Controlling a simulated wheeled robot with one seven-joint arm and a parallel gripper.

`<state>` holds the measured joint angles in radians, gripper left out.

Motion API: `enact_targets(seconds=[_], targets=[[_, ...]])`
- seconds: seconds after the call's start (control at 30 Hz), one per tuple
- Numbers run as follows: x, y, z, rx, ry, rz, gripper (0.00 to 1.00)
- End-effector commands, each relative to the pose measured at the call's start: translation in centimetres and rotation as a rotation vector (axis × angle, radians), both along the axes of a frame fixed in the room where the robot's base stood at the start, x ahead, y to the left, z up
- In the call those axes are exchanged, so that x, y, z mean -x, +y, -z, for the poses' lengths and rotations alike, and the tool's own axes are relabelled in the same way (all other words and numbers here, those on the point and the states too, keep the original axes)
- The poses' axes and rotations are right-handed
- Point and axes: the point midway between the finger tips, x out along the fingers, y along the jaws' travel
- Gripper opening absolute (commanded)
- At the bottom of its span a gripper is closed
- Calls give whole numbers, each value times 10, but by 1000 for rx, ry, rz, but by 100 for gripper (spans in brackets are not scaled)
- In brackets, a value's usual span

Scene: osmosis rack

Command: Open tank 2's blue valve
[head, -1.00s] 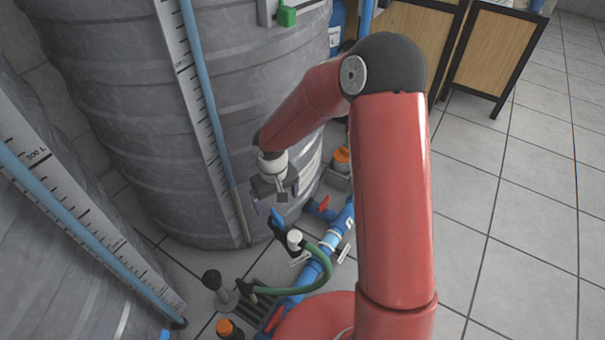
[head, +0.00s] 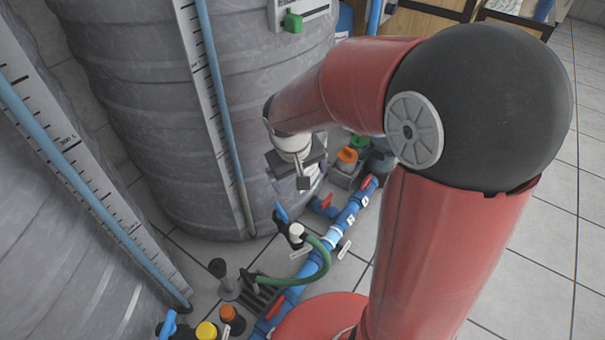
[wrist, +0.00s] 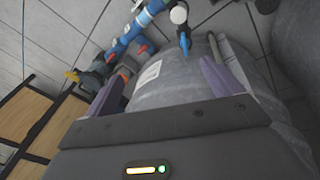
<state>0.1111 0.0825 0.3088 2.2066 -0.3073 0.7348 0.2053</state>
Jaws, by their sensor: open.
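A blue valve handle (head: 281,212) stands by a white cap low in front of the large grey tank (head: 130,110), near the green hose. It also shows in the wrist view (wrist: 184,42), at the top right of centre. No tank number is readable. My gripper (head: 298,188) is in front of the tank's lower wall, above and a little right of the blue handle, and apart from it. In the wrist view its two purple-grey fingers (wrist: 165,82) are spread with nothing held between them. The tank wall fills the space behind them.
A blue pipe (head: 345,218) with red handles (head: 327,200) runs along the floor. A green hose (head: 300,275) curves beside it. Another tank (head: 50,240) is at left. The tiled floor at right is clear.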

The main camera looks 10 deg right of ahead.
Motion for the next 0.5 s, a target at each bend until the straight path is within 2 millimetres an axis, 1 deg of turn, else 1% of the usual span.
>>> enact_targets(seconds=[0.03, 0.2, 0.33, 0.5], targets=[[4, -2, -9, 1, -11, 7, 91], [13, -7, -24, 2, -31, 21, 91], [17, -8, -29, 1, -38, 27, 91], [18, -9, -30, 2, -39, 29, 91]])
